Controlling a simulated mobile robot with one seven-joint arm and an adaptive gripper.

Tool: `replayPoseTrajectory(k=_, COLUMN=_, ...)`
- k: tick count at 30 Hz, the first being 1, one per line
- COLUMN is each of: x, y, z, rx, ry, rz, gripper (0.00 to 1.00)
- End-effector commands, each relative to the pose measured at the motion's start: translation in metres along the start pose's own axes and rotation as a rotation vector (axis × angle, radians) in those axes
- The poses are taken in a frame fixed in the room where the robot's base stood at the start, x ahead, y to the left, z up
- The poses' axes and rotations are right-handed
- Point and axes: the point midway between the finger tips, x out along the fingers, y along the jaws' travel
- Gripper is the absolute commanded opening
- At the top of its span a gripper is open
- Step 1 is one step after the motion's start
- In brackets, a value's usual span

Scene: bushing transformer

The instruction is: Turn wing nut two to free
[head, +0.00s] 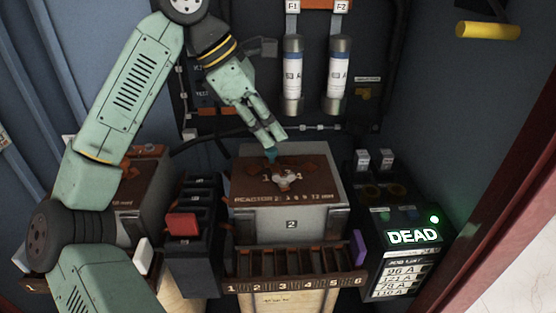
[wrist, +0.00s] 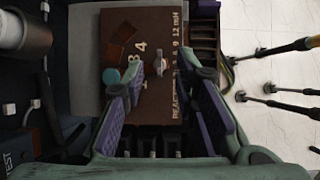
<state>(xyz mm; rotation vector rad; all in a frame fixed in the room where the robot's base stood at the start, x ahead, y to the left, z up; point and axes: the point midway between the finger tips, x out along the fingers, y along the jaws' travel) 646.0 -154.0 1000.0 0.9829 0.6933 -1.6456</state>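The box marked 2 (head: 291,224) stands in the middle of the head view, with a brown top plate lettered "REACTOR 2: 3 6 9 12 mm". A pale grey wing nut (head: 284,179) sits on that plate; it shows in the wrist view (wrist: 158,67) as a small grey piece beside the digits. My gripper (head: 273,146) is above the back part of the plate, fingers pointing down. In the wrist view my gripper (wrist: 164,66) has its fingers spread, with the wing nut visible in the gap between them. The gripper is open and empty; its exact height is unclear.
A slotted rack (head: 295,282) numbered 1 to 6 runs along the front. A black unit with a red block (head: 182,224) stands left, and a lit "DEAD" display (head: 412,237) stands right. Fuses (head: 293,75) hang on the back panel. Another reactor box (head: 140,190) is partly behind my arm.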

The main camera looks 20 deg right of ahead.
Motion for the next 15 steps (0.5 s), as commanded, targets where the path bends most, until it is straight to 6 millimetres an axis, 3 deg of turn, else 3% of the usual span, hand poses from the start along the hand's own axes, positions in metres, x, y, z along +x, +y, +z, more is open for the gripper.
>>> replayPoseTrajectory(k=3, x=0.002, y=0.004, z=-0.018, rx=-0.017, ry=0.112, rz=-0.022, gripper=0.27)
replayPoseTrajectory(k=8, x=0.016, y=0.004, z=-0.024, rx=-0.02, ry=0.13, rz=-0.03, gripper=0.27)
replayPoseTrajectory(k=15, x=0.06, y=0.002, z=-0.028, rx=-0.019, ry=0.124, rz=-0.031, gripper=0.27)
